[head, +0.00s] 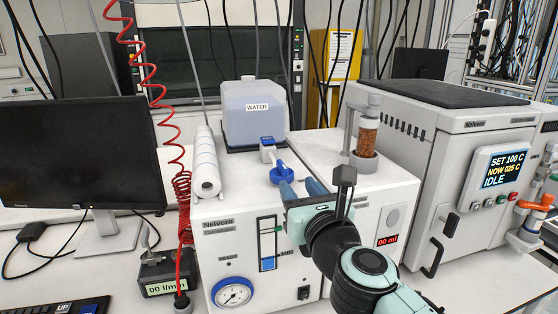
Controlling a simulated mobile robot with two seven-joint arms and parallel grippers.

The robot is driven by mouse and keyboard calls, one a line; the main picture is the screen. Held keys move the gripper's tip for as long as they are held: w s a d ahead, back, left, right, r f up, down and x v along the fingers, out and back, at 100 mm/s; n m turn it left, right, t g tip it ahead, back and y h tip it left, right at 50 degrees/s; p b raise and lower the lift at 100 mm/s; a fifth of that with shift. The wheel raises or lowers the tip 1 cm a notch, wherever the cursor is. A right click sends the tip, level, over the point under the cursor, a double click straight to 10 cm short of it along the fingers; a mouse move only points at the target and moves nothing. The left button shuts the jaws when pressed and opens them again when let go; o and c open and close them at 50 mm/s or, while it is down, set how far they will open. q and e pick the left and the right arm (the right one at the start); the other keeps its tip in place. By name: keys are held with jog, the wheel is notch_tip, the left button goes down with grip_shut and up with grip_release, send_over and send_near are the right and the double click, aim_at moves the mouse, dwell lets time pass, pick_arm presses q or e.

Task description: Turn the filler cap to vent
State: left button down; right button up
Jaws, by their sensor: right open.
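A blue cap (281,174), which looks like the filler cap, sits on the top of the white Nelvora unit (235,214), in front of the water container. My right gripper (300,186) reaches in from the lower right, and its two blue-grey fingers are spread apart with nothing seen between them. Its left finger is right beside the cap's near right edge in the picture. I cannot tell whether they touch. Any vent marking by the cap is too small or hidden to read. My left gripper is not in view.
A blue-topped tap (268,146) and the water container (255,113) stand behind the cap. A white roll (205,165) lies to the left, and a column of brown granules (367,137) stands to the right. A red coiled hose (182,190) hangs at the left.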

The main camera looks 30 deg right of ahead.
aim_at(282, 163)
jog(key=p+x, duration=0.1)
jog(key=x, duration=1)
jog(key=shift+w+d, duration=0.2)
jog(key=shift+w, duration=0.2)
grip_shut()
